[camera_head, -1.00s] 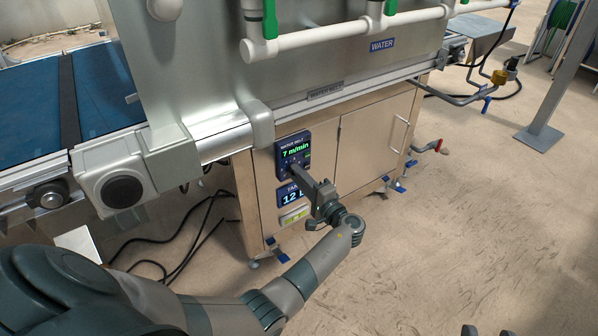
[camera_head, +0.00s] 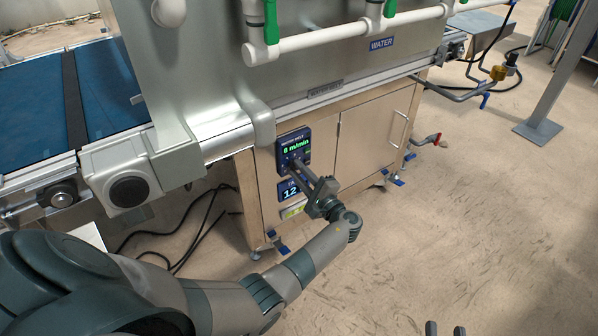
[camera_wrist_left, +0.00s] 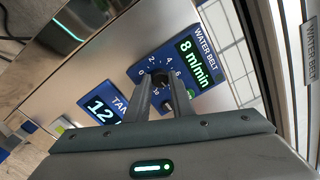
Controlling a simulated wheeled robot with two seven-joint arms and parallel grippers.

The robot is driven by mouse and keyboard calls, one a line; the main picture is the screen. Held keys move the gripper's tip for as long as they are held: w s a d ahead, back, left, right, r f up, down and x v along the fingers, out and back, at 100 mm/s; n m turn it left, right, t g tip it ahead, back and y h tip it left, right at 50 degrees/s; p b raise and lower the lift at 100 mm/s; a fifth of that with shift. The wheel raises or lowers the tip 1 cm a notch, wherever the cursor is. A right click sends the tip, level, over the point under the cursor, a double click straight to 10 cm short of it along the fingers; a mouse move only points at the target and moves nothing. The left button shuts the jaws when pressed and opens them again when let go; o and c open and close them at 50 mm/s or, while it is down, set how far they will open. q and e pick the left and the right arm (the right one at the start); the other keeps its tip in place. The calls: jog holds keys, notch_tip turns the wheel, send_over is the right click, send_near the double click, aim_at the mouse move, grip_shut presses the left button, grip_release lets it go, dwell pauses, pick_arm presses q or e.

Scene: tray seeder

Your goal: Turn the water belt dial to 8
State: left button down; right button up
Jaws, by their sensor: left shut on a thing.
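The water belt panel (camera_head: 293,148) is a dark blue box on the steel cabinet front. The black water belt dial (camera_wrist_left: 160,77) sits in a ring of white numbers and is partly hidden by my fingers. My left gripper (camera_head: 295,168) reaches it from the front right and is shut on it; its two fingers (camera_wrist_left: 161,92) straddle the dial in the wrist view. The tips of my right gripper (camera_head: 445,329) show at the bottom edge, apart and empty.
A second blue panel (camera_wrist_left: 101,107) with a display starting "12" is just below, partly hidden by my gripper. Cabinet doors (camera_head: 367,145) are to the right. Cables (camera_head: 183,250) lie on the floor at left. The floor (camera_head: 460,220) at right is clear.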

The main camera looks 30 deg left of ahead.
pick_arm(q)
jog(key=shift+w, duration=0.1)
jog(key=c, duration=1.5)
grip_release()
jog(key=shift+c, duration=0.2)
jog(key=shift+d, duration=0.1)
jog(key=r+v, duration=0.1)
jog(key=v, duration=1.6)
jog(key=shift+s+f+p, duration=0.2)
jog(key=shift+f+p, duration=0.2)
pick_arm(e)
jog(key=f, duration=0.1)
jog(key=g, duration=0.1)
jog(key=f, duration=0.1)
jog(key=shift+w+d+f+g+h, duration=0.15)
jog(key=shift+d+f+g+h, duration=0.1)
jog(key=shift+f+g+h, duration=0.05)
pick_arm(q)
jog(key=shift+f, duration=0.1)
